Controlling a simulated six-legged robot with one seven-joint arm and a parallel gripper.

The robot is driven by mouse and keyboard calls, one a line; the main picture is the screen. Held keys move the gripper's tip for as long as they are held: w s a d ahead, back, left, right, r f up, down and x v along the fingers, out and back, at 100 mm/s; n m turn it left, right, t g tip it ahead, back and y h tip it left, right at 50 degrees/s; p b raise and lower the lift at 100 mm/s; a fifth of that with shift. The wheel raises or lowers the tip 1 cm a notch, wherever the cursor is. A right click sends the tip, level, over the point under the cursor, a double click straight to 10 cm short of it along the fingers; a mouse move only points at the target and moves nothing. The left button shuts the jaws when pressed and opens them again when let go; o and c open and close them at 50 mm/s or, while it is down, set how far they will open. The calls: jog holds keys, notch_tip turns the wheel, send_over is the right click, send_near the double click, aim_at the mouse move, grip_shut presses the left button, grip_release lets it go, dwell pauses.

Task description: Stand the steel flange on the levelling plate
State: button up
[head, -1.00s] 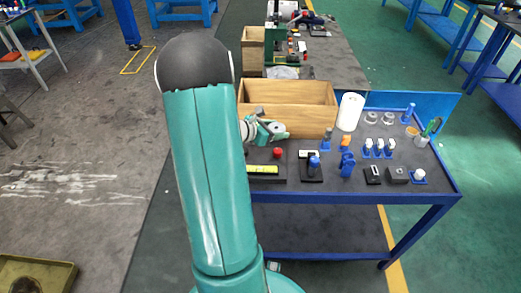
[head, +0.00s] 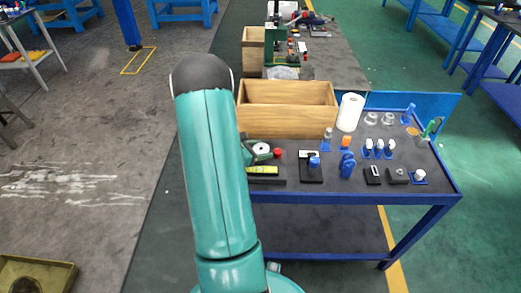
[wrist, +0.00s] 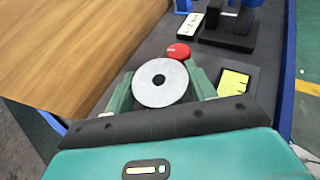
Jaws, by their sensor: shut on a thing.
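The steel flange (wrist: 161,83), a pale grey disc with a dark central hole, is held between the green fingers of my gripper (wrist: 165,92) in the wrist view. Its round face is turned toward the wrist camera. In the head view the flange (head: 261,148) shows just right of my arm, and my gripper (head: 250,152) is mostly hidden behind the arm. The levelling plate (head: 265,181) is a dark slab with a yellow level strip, close in front of the flange. In the wrist view the yellow strip of the plate (wrist: 235,84) is right of the flange.
A red knob (head: 278,152) is close right of the flange. A wooden box (head: 290,108) stands behind. A black stand with a blue part (head: 313,164) is to the right, with several blue holders beyond. A paper roll (head: 350,112) stands at the box's right end.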

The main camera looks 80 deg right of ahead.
jog(key=shift+a+f, duration=0.1)
jog(key=shift+f, duration=0.45)
jog(key=o, duration=1.4)
jog(key=shift+f, duration=0.2)
jog(key=shift+r, duration=0.4)
jog(key=v, duration=1.2)
jog(key=shift+r, duration=0.4)
